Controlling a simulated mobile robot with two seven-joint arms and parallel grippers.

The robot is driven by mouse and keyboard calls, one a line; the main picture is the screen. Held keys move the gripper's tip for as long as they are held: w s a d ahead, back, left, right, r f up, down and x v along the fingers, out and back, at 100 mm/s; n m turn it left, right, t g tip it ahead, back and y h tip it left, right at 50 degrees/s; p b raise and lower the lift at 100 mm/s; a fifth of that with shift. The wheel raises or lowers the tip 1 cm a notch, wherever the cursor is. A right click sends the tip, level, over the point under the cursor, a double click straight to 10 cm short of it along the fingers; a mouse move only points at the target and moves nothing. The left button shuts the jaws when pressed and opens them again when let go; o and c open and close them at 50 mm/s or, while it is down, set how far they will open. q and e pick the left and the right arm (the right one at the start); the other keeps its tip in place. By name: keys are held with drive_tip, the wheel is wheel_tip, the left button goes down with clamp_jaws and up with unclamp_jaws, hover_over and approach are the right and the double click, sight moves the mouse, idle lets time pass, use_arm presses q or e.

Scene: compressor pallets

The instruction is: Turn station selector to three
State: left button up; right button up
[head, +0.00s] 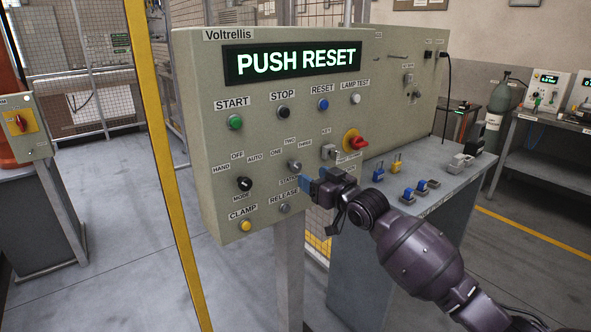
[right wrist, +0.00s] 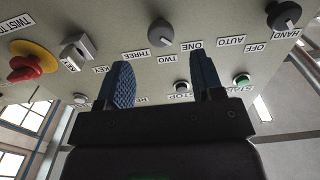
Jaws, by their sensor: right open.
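The station selector (head: 294,165) is a grey knob on the beige control panel (head: 350,95), below the labels ONE, TWO and THREE. It also shows in the right wrist view (right wrist: 161,33), upside down, beyond the fingertips. Which number its pointer faces is too small to tell for sure. My right gripper (head: 306,182) is just in front of the panel, slightly below and right of the selector in the head view. In the right wrist view its blue fingers (right wrist: 163,82) are spread apart with nothing between them. They appear clear of the knob. My left gripper is not in view.
The display (head: 293,62) reads PUSH RESET. Near the selector are the black mode knob (head: 244,184), a key switch (head: 328,152) and a red twist knob on yellow (head: 356,143). A grey table (head: 440,190) with padlocks stands right. A yellow post (head: 165,160) rises left.

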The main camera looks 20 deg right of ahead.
sight(298, 169)
drive_tip(key=b+x, duration=0.1)
drive_tip(key=x, duration=0.5)
drive_tip(key=shift+w+f, duration=0.15)
drive_tip(key=shift+x, duration=0.8)
drive_tip(key=shift+c, duration=0.5)
drive_tip(key=c, duration=0.8)
